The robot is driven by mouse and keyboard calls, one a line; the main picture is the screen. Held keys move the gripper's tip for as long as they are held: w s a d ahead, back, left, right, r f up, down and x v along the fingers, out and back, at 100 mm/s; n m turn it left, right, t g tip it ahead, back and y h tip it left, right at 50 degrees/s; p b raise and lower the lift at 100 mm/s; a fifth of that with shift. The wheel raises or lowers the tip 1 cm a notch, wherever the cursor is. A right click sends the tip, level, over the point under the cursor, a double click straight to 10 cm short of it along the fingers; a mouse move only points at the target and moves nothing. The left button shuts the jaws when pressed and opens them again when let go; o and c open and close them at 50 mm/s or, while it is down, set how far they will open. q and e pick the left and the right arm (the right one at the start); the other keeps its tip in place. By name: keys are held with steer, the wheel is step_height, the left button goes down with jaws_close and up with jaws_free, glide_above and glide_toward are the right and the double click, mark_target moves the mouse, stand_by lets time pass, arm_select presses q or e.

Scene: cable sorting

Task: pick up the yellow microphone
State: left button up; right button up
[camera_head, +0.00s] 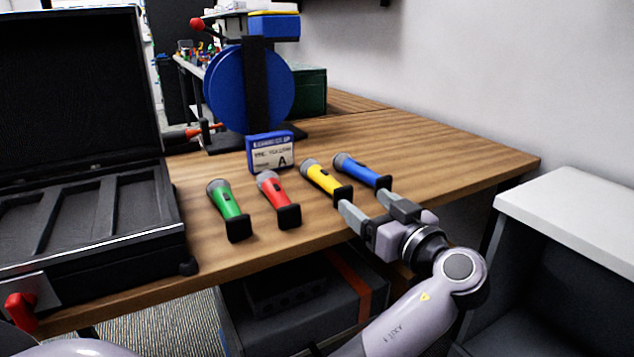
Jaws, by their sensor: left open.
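The yellow microphone (321,177) lies on the wooden table, its grey head pointing away and its black square end toward the near edge. It is third from the left in a row with a green microphone (224,200), a red microphone (273,191) and a blue microphone (360,172). My left gripper (364,201) is open and empty at the table's near edge. Its left finger is close to the yellow microphone's black end, and its right finger is close to the blue one's end. I cannot tell whether they touch. My right gripper is not in view.
An open black case (120,246) with compartments stands at the left. A blue-and-white box marked A (271,153) and a blue reel (226,90) stand behind the microphones. The table's right side is clear. A white-topped unit (575,212) stands at the right.

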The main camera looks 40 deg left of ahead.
mark_target(346, 189)
arm_select(q)
steer(key=x, duration=0.7)
steer(key=shift+f, duration=0.15)
steer(key=c, duration=1.3)
